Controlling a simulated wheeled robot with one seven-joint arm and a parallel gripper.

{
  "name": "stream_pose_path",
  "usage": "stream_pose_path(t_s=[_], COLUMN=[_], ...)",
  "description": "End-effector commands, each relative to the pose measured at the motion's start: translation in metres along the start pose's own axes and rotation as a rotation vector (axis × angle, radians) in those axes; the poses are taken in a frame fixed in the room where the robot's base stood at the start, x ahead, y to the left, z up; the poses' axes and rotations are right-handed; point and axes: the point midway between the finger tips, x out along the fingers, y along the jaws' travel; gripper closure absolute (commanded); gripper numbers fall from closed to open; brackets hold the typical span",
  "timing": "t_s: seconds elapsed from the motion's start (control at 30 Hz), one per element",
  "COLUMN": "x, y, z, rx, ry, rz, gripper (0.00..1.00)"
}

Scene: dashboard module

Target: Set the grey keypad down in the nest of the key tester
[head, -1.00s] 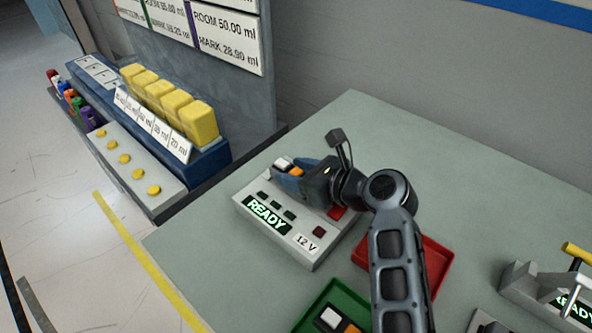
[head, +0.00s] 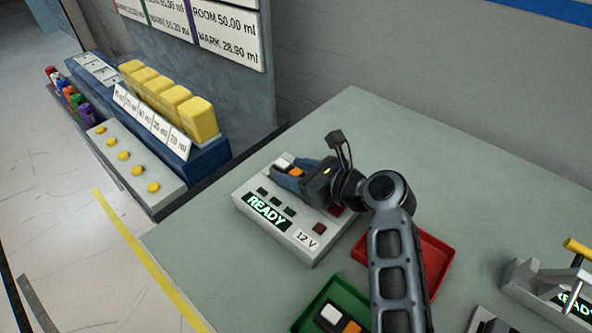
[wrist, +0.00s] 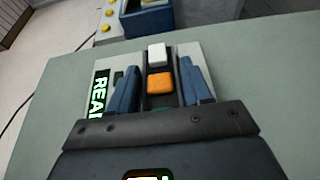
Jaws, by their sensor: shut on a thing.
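The grey keypad (wrist: 159,98), a dark strip with a white key and an orange key, is between my fingers in the wrist view. My gripper (wrist: 160,88) is shut on it. In the head view the keypad (head: 284,163) is at the far end of the key tester (head: 262,237), a light grey box with a lit READY display and a 12 V label. My gripper (head: 288,178) comes over the tester from the right. The nest is hidden under the keypad and fingers, so I cannot tell whether the keypad is fully seated.
A red tray (head: 440,256) stands right of the tester, partly behind my arm. A green tray (head: 303,318) in front holds another part with white and orange keys. A second fixture with a yellow handle (head: 577,249) is at the right. The table behind is clear.

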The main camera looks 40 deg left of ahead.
Motion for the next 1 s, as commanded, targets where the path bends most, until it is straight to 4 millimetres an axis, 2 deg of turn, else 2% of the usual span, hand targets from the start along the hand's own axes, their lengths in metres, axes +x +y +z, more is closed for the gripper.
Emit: stream_pose_path(t_s=[0.53,0.57,0.83,1.0], x=[0.005,0.004,0.005,0.005], y=[0.0,0.0,0.001,0.002], z=[-0.011,-0.011,-0.012,-0.013], rx=[0.001,0.001,0.001,0.002], ry=[-0.001,0.0,0.002,0.003], rz=[0.0,0.0,0.002,0.004], gripper=[0.85,0.49,0.23,0.22])
